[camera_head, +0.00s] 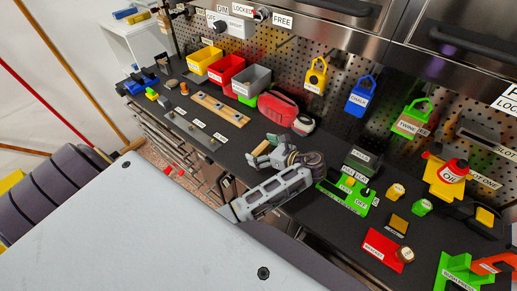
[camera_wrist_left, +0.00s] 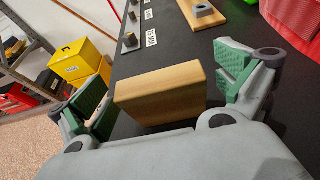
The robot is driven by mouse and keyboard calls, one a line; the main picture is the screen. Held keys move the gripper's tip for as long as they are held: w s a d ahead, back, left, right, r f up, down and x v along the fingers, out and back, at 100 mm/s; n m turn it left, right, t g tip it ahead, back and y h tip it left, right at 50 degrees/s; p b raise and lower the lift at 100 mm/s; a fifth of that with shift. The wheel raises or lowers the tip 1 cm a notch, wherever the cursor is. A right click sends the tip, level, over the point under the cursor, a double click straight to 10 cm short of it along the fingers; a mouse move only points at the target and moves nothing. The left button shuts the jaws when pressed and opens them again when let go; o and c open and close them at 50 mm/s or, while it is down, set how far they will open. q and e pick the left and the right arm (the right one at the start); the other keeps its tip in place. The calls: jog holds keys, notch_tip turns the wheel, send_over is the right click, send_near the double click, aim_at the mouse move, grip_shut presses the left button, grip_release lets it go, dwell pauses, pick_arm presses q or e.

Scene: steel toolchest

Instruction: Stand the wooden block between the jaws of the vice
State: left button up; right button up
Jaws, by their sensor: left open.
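The wooden block (camera_wrist_left: 160,93) is a plain tan block on the black bench top, near its front edge, lying with its long side across the wrist view. My left gripper (camera_wrist_left: 166,88) is open, with one green-padded finger on either side of the block and gaps at both ends. In the head view my left gripper (camera_head: 261,149) is low over the bench front and hides most of the block. A blue device that looks like the vice (camera_head: 137,84) sits at the far left end of the bench; its jaws are too small to make out. My right gripper is not in view.
A wooden board (camera_head: 212,108) and yellow, red and grey bins (camera_head: 204,60) lie toward the vice. A red bag (camera_head: 278,107) stands behind my gripper. A green switch base (camera_head: 345,197) is right of it. Labelled parts run along the bench front.

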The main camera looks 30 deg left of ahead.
aim_at(261, 147)
pick_arm(q)
jog(key=shift+s+d+r, duration=0.1)
jog(key=shift+d+r, duration=0.05)
jog(key=shift+d, duration=0.05)
jog(key=shift+a, duration=0.1)
jog(key=c, duration=1.2)
jog(key=shift+r, duration=0.8)
notch_tip(261, 147, up, 7)
jog(key=shift+f, duration=0.1)
jog(key=shift+r, duration=0.75)
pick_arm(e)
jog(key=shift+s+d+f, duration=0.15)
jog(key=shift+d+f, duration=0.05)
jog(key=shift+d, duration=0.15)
